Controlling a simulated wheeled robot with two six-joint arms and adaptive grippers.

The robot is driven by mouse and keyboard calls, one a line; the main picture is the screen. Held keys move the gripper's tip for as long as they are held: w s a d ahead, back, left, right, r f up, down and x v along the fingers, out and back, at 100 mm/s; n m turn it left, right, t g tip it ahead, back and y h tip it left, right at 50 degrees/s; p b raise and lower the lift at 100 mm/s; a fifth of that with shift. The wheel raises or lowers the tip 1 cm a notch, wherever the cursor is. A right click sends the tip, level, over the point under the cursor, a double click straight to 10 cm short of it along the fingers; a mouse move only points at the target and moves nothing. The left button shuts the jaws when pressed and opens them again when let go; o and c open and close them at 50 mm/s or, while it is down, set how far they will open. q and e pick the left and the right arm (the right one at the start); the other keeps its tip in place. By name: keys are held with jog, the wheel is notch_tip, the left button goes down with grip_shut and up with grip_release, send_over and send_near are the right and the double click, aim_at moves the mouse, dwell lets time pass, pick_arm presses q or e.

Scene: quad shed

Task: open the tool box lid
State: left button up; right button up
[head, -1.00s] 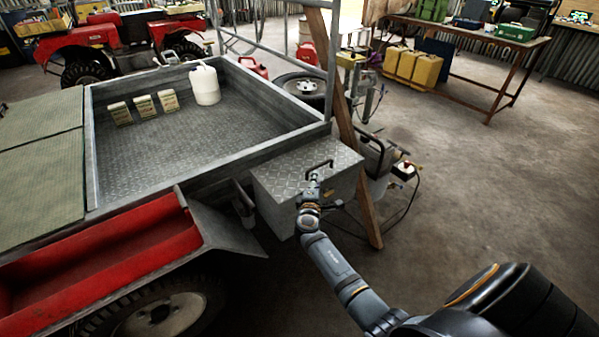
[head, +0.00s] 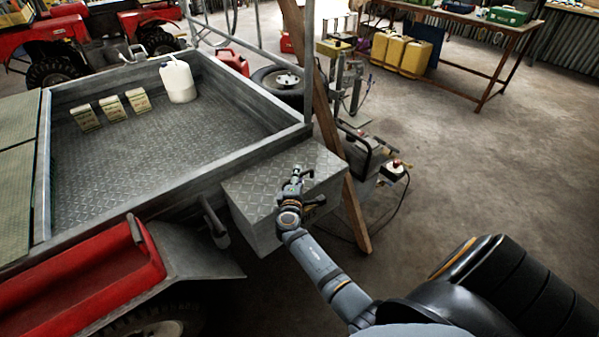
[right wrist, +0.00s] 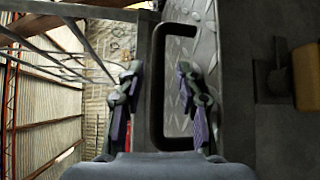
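The tool box (head: 262,232) is a grey metal box beside the trailer, with a diamond-plate lid (head: 262,185) that lies closed. My right gripper (head: 295,178) is over the lid at its dark handle (head: 315,200), which it partly hides in the head view. In the right wrist view the black U-shaped handle (right wrist: 157,90) shows between the two spread fingers of my right gripper (right wrist: 158,85). The fingers are open; I cannot tell whether either touches the handle. The patterned lid (right wrist: 200,50) shows behind them. My left gripper is not in view.
The trailer bed (head: 110,160) borders the box on the left, holding a white jug (head: 178,82) and several small cartons. A wooden post (head: 335,140) leans close behind the box on the right. Equipment with a cable (head: 400,205) stands beyond it.

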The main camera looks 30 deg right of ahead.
jog(key=shift+s+r, duration=0.1)
jog(key=shift+c, duration=1)
grip_shut()
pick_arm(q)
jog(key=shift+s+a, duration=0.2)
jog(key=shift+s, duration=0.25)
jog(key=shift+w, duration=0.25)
